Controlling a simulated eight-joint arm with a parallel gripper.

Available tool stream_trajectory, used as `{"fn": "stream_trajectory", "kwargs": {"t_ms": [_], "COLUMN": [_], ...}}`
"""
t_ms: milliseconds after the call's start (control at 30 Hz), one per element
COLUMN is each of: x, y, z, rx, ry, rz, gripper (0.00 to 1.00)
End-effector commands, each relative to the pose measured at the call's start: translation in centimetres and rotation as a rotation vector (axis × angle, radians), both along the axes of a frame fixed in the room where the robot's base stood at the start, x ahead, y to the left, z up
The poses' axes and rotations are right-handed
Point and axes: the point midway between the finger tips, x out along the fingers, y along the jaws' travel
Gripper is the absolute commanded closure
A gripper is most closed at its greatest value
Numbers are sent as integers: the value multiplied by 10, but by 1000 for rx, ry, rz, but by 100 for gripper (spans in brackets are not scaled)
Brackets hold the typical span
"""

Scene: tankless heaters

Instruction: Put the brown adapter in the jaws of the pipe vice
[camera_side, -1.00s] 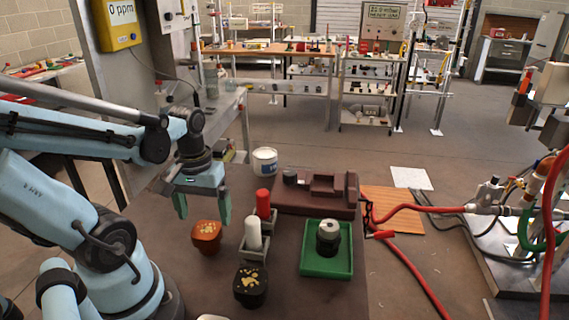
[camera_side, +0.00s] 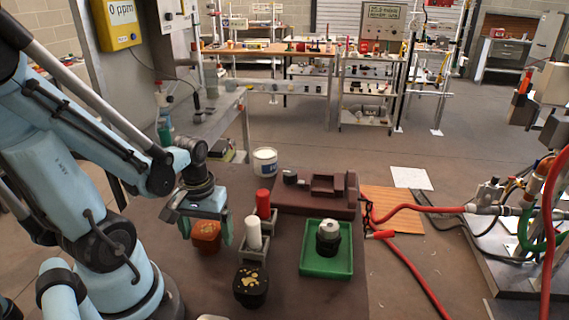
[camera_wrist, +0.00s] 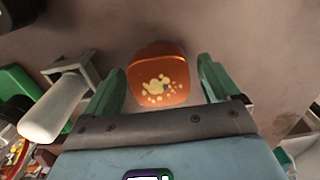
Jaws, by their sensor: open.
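The brown adapter (camera_side: 206,243), orange-brown with yellowish specks on its top, stands on the brown bench top. It also shows in the wrist view (camera_wrist: 158,80), between the fingertips. My gripper (camera_side: 206,230) is open and comes down over it, one finger on each side. In the wrist view my gripper (camera_wrist: 162,78) shows gaps between the fingers and the adapter. The pipe vice (camera_side: 345,200), a dark reddish-brown block with a raised jaw part, lies at the back right of the bench top. Its jaws look empty.
A red cylinder (camera_side: 263,203) and a white cylinder (camera_side: 253,232) stand in grey holders close right of my gripper. A black speckled pot (camera_side: 250,286) stands in front. A green tray (camera_side: 314,272) holds a black-and-white part. A white tub (camera_side: 265,163) is behind.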

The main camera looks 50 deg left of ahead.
Motion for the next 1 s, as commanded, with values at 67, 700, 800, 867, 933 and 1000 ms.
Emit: {"fn": "stream_trajectory", "kwargs": {"t_ms": [67, 700, 800, 867, 933, 1000], "x": [0, 0, 0, 0, 0, 0], "y": [0, 0, 0, 0, 0, 0], "z": [0, 0, 0, 0, 0, 1], "rx": [0, 0, 0, 0, 0, 0], "ry": [0, 0, 0, 0, 0, 0], "rz": [0, 0, 0, 0, 0, 0], "gripper": [11, 90, 94, 94, 94, 94]}}
